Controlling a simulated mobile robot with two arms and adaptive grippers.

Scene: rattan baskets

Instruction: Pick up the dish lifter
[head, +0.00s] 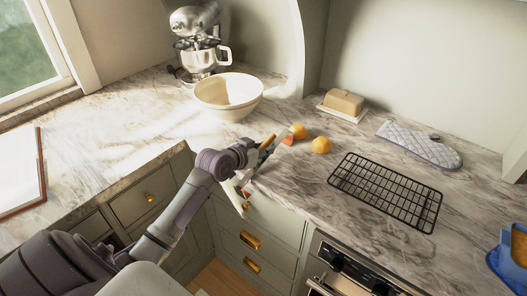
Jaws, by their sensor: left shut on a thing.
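My left gripper (266,151) is over the counter near its front edge, in the middle of the head view. It is shut on a small, slim thing that shows only in part between the fingers, seemingly the dish lifter (267,141). The fingers and wrist hide most of it, so its full shape cannot be told. My right gripper is not in view.
Orange fruits (321,145) and a red-orange piece (288,139) lie just right of the gripper. A black wire rack (386,190), quilted mitt (418,146), butter dish (343,103), cream bowl (228,95) and stand mixer (199,45) stand around on the marble counter.

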